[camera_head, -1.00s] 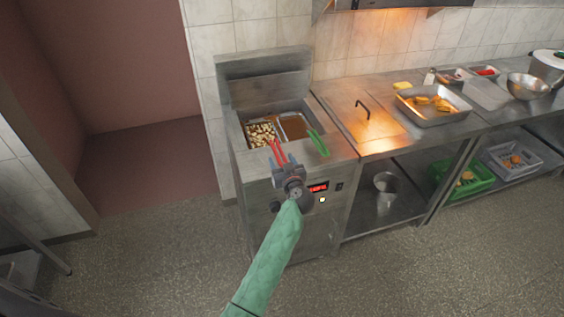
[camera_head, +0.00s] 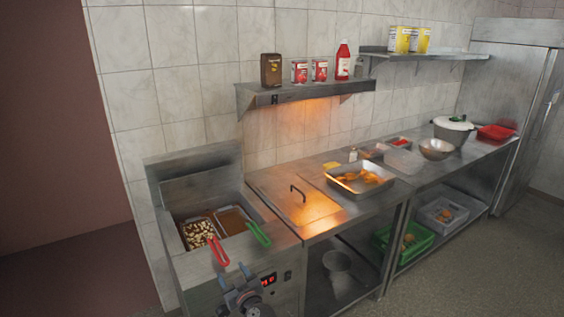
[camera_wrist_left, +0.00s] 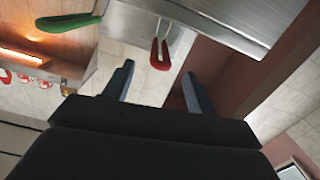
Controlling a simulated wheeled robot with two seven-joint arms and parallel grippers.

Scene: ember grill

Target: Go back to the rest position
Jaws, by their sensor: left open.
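My left gripper (camera_head: 236,278) is low in the head view, in front of the fryer (camera_head: 190,272) and its control panel. In the left wrist view its two fingers (camera_wrist_left: 158,70) stand wide apart with nothing held between them. The red basket handle (camera_head: 219,251) is just beyond the gripper, apart from it; it also shows in the left wrist view (camera_wrist_left: 160,54). A green basket handle (camera_head: 259,234) is to its right. The left basket holds pale pieces (camera_head: 197,234); the right well shows brown oil (camera_head: 233,221). My right gripper is not in view.
A steel counter with a lidded section (camera_head: 297,203) and a tray of golden food (camera_head: 360,178) runs to the right. Green (camera_head: 404,243) and grey (camera_head: 443,213) crates sit below. A wall shelf (camera_head: 306,91) holds cans and bottles. The floor at the right is clear.

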